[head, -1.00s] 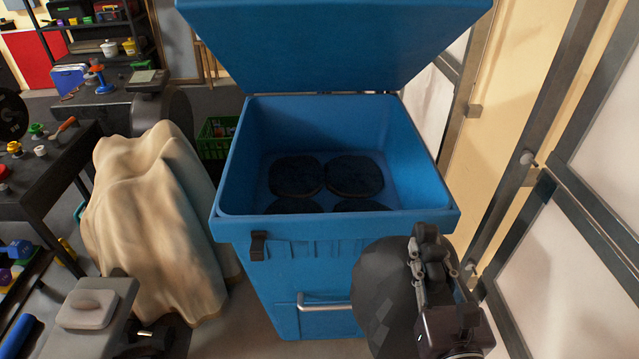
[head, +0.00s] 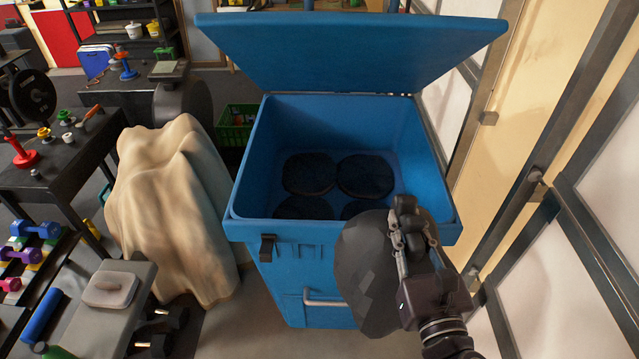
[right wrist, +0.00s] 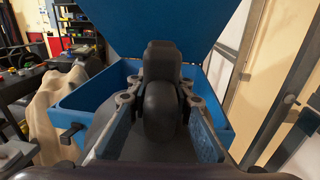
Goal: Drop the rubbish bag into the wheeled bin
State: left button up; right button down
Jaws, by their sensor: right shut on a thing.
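The blue wheeled bin (head: 300,262) stands in the middle of the head view with its lid (head: 350,55) raised. Several dark round shapes show on its floor. My right gripper (head: 408,215) is shut on the dark rubbish bag (head: 368,275). The bag hangs at the bin's front right, in front of the wall, its top about level with the rim in the picture. In the right wrist view the gripper (right wrist: 162,85) shows with the bin (right wrist: 85,105) beyond it; the bag (right wrist: 95,130) is mostly hidden. My left gripper is not in view.
A beige draped cloth (head: 170,215) stands close on the bin's left. A green crate (head: 237,122) sits behind it. Benches and a rack with dumbbells (head: 38,230) fill the left. A wall with dark-framed panels (head: 580,200) is close on the right.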

aim_at(339, 198)
jog(key=i+l+u, duration=0.25)
jog(key=i, duration=1.05)
jog(key=j, duration=0.1)
